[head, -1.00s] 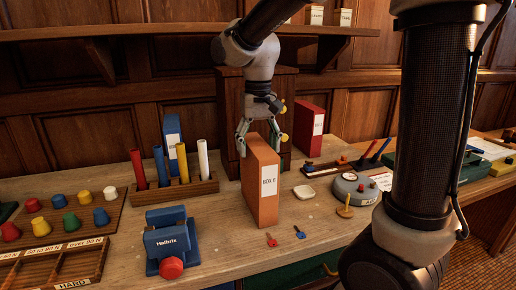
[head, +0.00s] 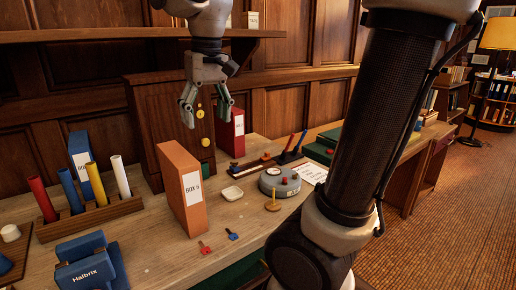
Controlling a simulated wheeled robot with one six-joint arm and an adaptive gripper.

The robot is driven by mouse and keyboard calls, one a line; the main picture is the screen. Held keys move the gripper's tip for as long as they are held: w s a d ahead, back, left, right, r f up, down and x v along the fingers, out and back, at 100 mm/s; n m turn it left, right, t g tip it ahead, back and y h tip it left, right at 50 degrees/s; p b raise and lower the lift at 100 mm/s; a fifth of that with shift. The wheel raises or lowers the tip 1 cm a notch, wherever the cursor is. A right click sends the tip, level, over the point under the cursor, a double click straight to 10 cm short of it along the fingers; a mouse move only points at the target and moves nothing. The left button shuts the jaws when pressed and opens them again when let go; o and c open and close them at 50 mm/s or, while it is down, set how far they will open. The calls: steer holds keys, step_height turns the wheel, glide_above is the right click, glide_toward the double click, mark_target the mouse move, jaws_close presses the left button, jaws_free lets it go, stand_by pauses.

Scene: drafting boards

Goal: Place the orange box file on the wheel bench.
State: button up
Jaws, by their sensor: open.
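The orange box file (head: 185,185), with a white label reading BOX 6, stands upright on the wooden bench. My gripper (head: 207,113) is open and empty, above and slightly right of the box file, apart from it. I cannot tell which surface in view is the wheel bench.
A rack of coloured tubes (head: 90,217) stands left of the box file, with a blue Halbrix device (head: 88,262) in front. A red file (head: 230,133), a round grey device (head: 279,182) and a white dish (head: 232,193) stand to the right. Carpeted floor is open at right.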

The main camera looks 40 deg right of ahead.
steer(key=s+d+f+t, duration=0.1)
steer(key=s+d+f, duration=0.2)
steer(key=s, duration=0.3)
steer(key=s+d+f+t, duration=0.2)
steer(key=s+d+f, duration=0.2)
steer(key=s, duration=0.3)
steer(key=shift+s+d+f, duration=0.15)
steer(key=shift+d+f, duration=0.15)
steer(key=shift+d, duration=0.45)
